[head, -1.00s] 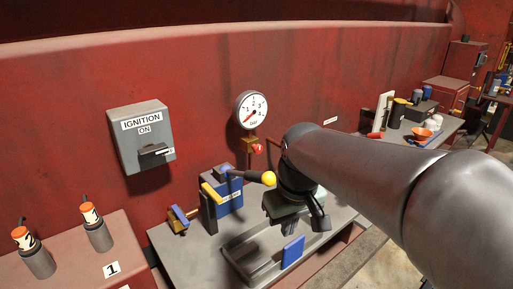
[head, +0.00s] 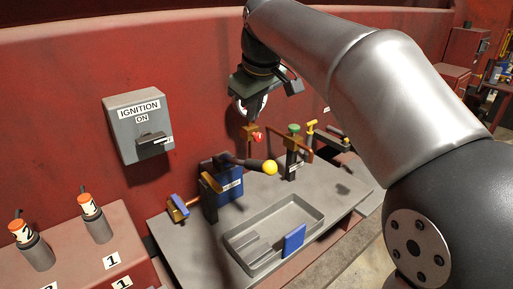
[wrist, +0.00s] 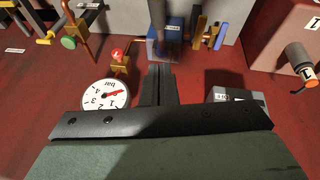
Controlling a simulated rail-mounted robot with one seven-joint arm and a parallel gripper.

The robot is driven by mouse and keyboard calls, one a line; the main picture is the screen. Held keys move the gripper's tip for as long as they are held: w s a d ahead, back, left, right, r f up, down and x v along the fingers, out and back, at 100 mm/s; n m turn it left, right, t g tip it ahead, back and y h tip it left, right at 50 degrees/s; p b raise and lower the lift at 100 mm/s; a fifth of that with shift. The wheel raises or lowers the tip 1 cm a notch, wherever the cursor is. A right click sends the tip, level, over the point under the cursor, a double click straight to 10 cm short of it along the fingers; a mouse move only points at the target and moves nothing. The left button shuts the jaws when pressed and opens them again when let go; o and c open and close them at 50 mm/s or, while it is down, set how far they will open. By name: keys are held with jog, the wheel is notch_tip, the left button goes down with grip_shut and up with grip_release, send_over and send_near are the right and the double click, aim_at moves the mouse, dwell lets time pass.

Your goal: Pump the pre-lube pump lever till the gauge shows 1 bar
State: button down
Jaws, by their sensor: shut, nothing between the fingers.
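The pre-lube pump (head: 224,188) is a blue block on the grey bench. Its dark lever (head: 248,163) sticks out to the right, roughly level, ending in a yellow knob (head: 270,168). My gripper (head: 251,106) is up in front of the wall gauge, above and apart from the lever, and hides most of the dial. In the wrist view its fingers (wrist: 159,85) are shut and empty. There the gauge (wrist: 105,95) appears upside down. Its red needle points toward the low end of the scale; the exact value is too small to read. The blue pump (wrist: 160,42) is partly covered by a dark blurred shape.
An ignition box (head: 140,126) hangs on the red wall at left. Below the gauge are a red knob (head: 257,138) and copper pipework, with a green-topped valve (head: 293,129) to the right. A grey tray (head: 275,232) lies on the bench. Orange-capped posts (head: 89,205) stand at left.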

send_over(254, 161)
jog(key=a, duration=0.1)
notch_tip(254, 161, down, 9)
jog(key=shift+s+d+f, duration=0.25)
jog(key=shift+f, duration=0.4)
jog(key=shift+s+d+f, duration=0.2)
jog(key=shift+f, duration=0.4)
jog(key=shift+s+d+f, duration=0.15)
jog(key=shift+d+f, duration=0.15)
jog(key=shift+f, duration=0.35)
jog(key=shift+f, duration=0.1)
